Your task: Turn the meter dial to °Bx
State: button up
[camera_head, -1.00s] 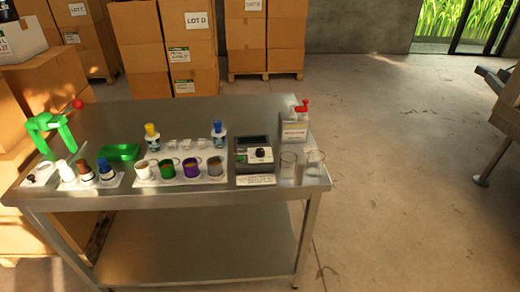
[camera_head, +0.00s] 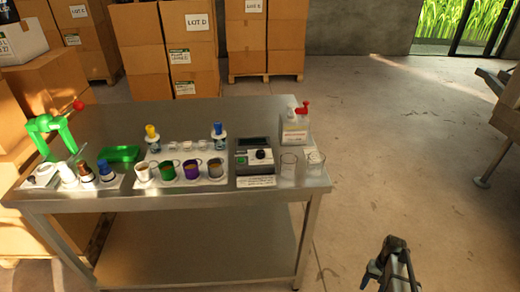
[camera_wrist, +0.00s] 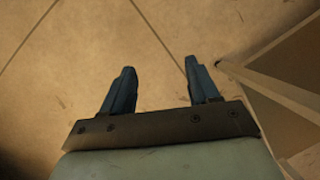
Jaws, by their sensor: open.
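The meter (camera_head: 246,160) is a grey box with a dark screen, near the right end of the steel table. Its black round dial (camera_head: 261,156) sits on the front panel, right of centre. The dial's setting and markings are too small to read. My gripper (camera_head: 383,258) is at the lower right, over the floor in front of and to the right of the table, well apart from the meter. In the wrist view my gripper (camera_wrist: 158,68) shows two separated fingers with only floor between them.
The steel table (camera_head: 90,120) holds a row of cups (camera_head: 191,170), small bottles (camera_head: 105,170) and a green press (camera_head: 50,130). Two clear beakers (camera_head: 288,166) stand right of the meter.

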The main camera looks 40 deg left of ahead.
jog(key=w+a+r+n+t, duration=0.1)
jog(key=w+a+r, duration=0.5)
jog(key=a+r, duration=0.35)
jog(key=w+a+r+n+y, duration=0.1)
jog(key=w+a+r, duration=0.5)
jog(key=a+r, duration=0.35)
jog(key=w+a+r+n+t, duration=0.1)
jog(key=w+a+r+n, duration=0.1)
jog(key=w+a+r, duration=0.7)
jog(key=s+a+r+n, duration=0.1)
jog(key=s+a+r, duration=0.1)
jog(key=a+r, duration=0.45)
jog(key=s+a+r+n+t, duration=0.1)
jog(key=a+r, duration=0.3)
jog(key=r, duration=0.6)
jog(key=s+a+r+n, duration=0.1)
jog(key=s+a+r, duration=0.1)
jog(key=a+r, duration=0.5)
jog(key=s+a+r+n, duration=0.1)
jog(key=s+a+r, duration=0.15)
jog(key=r, duration=0.25)
jog(key=s+a+r, duration=0.2)
jog(key=s+r, duration=0.2)
jog(key=r, duration=0.2)
jog(key=t+h, duration=0.1)
send_over(260, 152)
notch_tip(260, 152, down, 8)
jog(key=shift+m, duration=0.3)
notch_tip(260, 152, down, 13)
jog(key=shift+r, duration=0.1)
